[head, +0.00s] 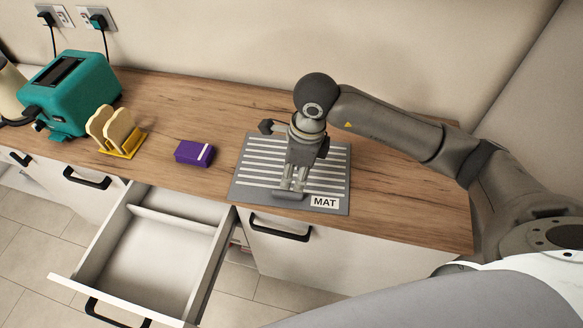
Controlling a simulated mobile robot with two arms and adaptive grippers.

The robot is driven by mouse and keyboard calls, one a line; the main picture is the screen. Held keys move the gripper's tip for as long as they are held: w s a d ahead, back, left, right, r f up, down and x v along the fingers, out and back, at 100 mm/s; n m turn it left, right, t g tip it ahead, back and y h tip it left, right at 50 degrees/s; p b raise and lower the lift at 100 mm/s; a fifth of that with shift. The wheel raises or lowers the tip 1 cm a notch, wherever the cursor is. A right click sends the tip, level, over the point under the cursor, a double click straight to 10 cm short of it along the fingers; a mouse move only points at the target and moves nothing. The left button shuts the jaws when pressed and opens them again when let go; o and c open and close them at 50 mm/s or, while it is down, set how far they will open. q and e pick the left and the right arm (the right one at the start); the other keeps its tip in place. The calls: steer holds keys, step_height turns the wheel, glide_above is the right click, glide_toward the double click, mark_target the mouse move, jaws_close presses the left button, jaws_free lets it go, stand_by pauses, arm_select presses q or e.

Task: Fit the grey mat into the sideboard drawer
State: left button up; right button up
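The grey mat (245,190) lies flat on the wooden worktop, with white stripes and a white "MAT" label at its front right corner. The sideboard drawer (145,265) is pulled out below and left of the mat. It looks empty, with a divider near its back. My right gripper (291,189) points down over the front middle of the mat and hides part of the stripes. Its fingertips are at or close above the mat near its front edge. Whether they touch or hold it is unclear. My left gripper is out of view.
A purple box (193,153) lies left of the mat. A yellow rack with toast (122,142) and a teal toaster (75,92) stand further left. Closed fronts with black handles (280,228) flank the drawer. The worktop behind the purple box is clear.

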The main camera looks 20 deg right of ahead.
mark_target(288, 193)
steer(key=f, duration=0.3)
steer(key=shift+w+a, duration=0.1)
steer(key=shift+a, duration=0.15)
steer(key=f+p, duration=0.1)
steer(key=f, duration=0.1)
steer(key=f+p, duration=0.1)
steer(key=f, duration=0.1)
steer(key=shift+w+a+p, duration=0.15)
steer(key=shift+a+p, duration=0.2)
steer(key=shift+a+f, duration=0.1)
steer(key=shift+f, duration=0.55)
steer(key=shift+w, duration=0.1)
jaws_close()
